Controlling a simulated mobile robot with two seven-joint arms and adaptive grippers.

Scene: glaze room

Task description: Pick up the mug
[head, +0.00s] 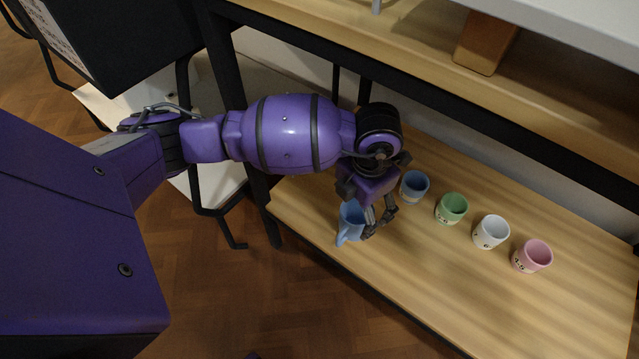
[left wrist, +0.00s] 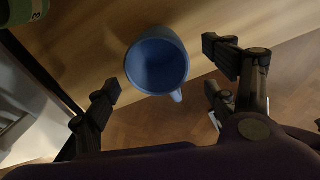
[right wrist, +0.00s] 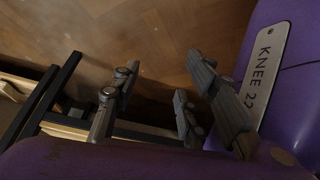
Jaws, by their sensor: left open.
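A plain blue mug (head: 350,222) stands at the front edge of the wooden shelf (head: 590,311), its handle toward the front. My left gripper (head: 377,220) is just above and to the right of it, and hides part of its rim. In the left wrist view the empty blue mug (left wrist: 157,62) shows from above, between and beyond the open fingers of my left gripper (left wrist: 160,80). No finger is visibly closed on it. In the right wrist view my right gripper (right wrist: 160,75) has its fingers apart, with nothing between them but floor behind.
A row of cups stands to the right: blue banded (head: 414,188), green (head: 451,209), white (head: 491,232) and pink (head: 533,256). The upper shelf (head: 420,50) with a wooden block (head: 486,42) overhangs the back. A black post (head: 228,70) rises at the shelf's left end. The shelf's front right is clear.

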